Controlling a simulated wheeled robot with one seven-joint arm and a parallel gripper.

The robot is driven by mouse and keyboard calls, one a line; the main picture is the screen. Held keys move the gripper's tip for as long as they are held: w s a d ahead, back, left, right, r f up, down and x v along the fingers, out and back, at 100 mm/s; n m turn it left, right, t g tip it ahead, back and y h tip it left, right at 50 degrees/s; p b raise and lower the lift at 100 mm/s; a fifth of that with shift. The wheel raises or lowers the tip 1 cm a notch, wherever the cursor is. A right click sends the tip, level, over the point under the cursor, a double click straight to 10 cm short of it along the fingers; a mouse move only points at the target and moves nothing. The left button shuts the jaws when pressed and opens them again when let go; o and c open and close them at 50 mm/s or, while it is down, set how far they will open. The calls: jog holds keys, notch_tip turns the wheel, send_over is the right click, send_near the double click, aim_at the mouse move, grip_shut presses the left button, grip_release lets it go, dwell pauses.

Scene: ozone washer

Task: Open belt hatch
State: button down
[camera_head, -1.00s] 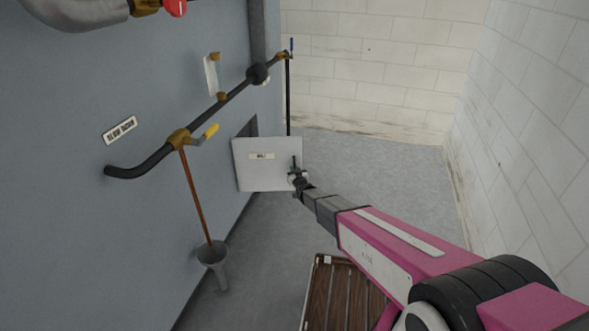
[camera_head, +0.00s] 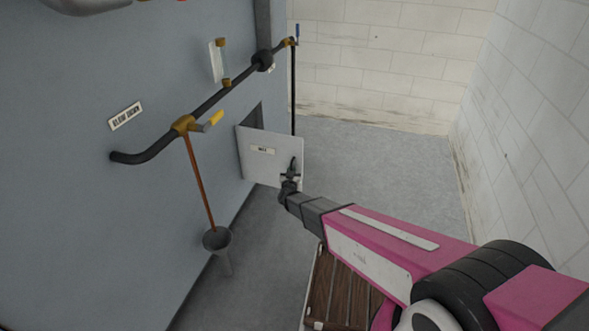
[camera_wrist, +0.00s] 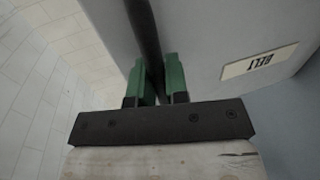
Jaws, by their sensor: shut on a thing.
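The belt hatch (camera_head: 258,165) is a pale grey square panel standing out from the blue-grey wall, with a dark opening (camera_head: 254,117) behind it. Its BELT label shows in the wrist view (camera_wrist: 260,60), upside down. My gripper (camera_head: 291,169) is at the right part of the hatch's face. In the wrist view, my green fingertips (camera_wrist: 160,80) are closed around a dark bar (camera_wrist: 143,28) that runs in front of the panel. Where the bar joins the panel is hidden by my gripper.
A dark pipe (camera_head: 213,98) with a yellow-handled valve (camera_head: 213,120) runs along the wall. A copper pipe (camera_head: 200,185) drops into a grey funnel (camera_head: 217,238). A slatted wooden platform (camera_head: 340,295) lies under my arm. Grey floor (camera_head: 385,170) right of the hatch is clear.

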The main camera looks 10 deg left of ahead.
jog(key=shift+s+m+h, duration=0.4)
jog(key=shift+s+h, duration=0.3)
jog(key=shift+s, duration=0.3)
jog(key=c, duration=1.1)
grip_release()
jog(key=shift+a, duration=0.1)
jog(key=shift+c, duration=0.2)
jog(key=s, duration=1)
jog(key=shift+s+d, duration=0.4)
